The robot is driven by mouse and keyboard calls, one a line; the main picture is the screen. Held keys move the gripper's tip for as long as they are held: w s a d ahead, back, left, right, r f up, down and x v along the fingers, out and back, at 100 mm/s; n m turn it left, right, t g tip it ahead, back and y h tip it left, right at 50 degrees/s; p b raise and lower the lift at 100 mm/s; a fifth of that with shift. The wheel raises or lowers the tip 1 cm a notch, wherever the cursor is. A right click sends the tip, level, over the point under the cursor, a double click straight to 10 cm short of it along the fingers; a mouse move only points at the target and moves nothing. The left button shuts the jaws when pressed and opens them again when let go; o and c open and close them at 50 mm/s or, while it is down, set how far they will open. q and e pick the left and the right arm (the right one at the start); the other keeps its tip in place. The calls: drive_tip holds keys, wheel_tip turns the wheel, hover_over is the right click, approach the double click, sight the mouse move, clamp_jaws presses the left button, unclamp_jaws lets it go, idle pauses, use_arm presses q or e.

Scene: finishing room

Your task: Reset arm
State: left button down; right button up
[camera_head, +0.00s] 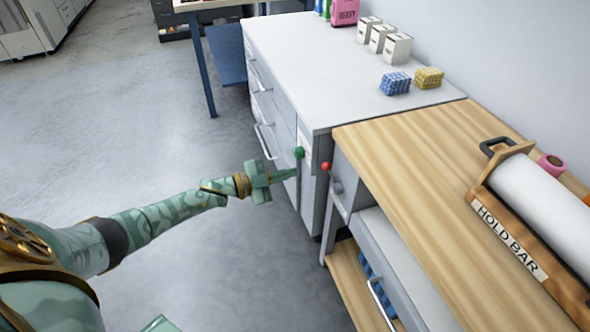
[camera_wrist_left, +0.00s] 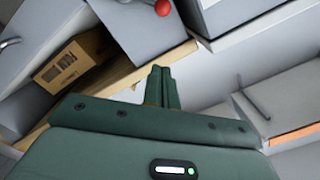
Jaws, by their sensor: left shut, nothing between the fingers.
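My left arm reaches in from the left in the head view. Its green gripper (camera_head: 284,178) is shut and empty, in front of the cabinet fronts near the seam between the white cabinet (camera_head: 310,185) and the wood-topped bench (camera_head: 420,165). In the left wrist view the two fingers (camera_wrist_left: 161,88) lie together with nothing between them. A green knob (camera_head: 299,152) shows just above the fingertips and a red knob (camera_head: 326,166) to their right; the red knob also shows in the left wrist view (camera_wrist_left: 163,8). My right gripper is out of view.
A cardboard box (camera_wrist_left: 72,66) sits on a low shelf in the left wrist view. Drawer handles (camera_head: 263,142) stick out from the fronts. A paper roll in a holder (camera_head: 520,245) stands on the bench. The grey floor (camera_head: 160,120) left of the cabinets is clear.

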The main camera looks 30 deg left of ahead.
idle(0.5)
